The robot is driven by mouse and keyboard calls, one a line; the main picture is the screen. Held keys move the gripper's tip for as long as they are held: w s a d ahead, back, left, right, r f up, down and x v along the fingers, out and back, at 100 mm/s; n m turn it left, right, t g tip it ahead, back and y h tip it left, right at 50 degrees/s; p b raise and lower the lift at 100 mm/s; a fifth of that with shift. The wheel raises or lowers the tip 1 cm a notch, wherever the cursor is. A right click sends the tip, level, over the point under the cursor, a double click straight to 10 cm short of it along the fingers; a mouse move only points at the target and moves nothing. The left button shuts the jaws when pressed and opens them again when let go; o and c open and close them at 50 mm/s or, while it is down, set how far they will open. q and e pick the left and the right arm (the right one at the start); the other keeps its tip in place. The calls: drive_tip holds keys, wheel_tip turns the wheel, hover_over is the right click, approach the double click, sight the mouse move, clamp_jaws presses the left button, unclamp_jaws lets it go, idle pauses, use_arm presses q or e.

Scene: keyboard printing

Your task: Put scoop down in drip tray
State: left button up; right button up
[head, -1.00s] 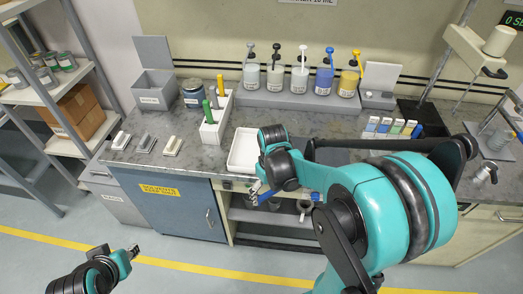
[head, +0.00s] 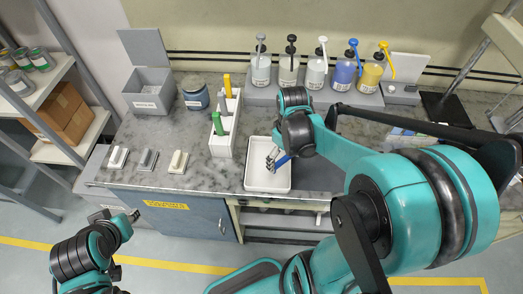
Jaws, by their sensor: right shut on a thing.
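The white drip tray (head: 254,185) lies on the grey counter near its front edge, right of the white upright holder. I cannot tell whether the scoop touches the tray floor. My left gripper (head: 131,217) is low at the left, in front of the counter and away from the tray. Its fingers are too small to tell open from shut.
The white holder (head: 223,143) with green, grey and yellow handles stands close left of the tray. Several pump bottles (head: 314,72) line the back. A grey lidded bin (head: 147,92) and a dark jar (head: 195,93) stand at the back left. Small blocks (head: 148,160) lie at the front left.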

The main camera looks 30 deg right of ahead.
drive_tip(key=b, duration=0.3)
hover_over(266, 158)
wheel_tip(266, 158, down, 6)
drive_tip(key=shift+f, duration=0.25)
drive_tip(key=shift+f+b, duration=0.7)
drive_tip(key=shift+f, duration=1.35)
drive_tip(key=shift+f, duration=0.2)
drive_tip(key=o, duration=1.4)
drive_tip(key=shift+r, duration=0.15)
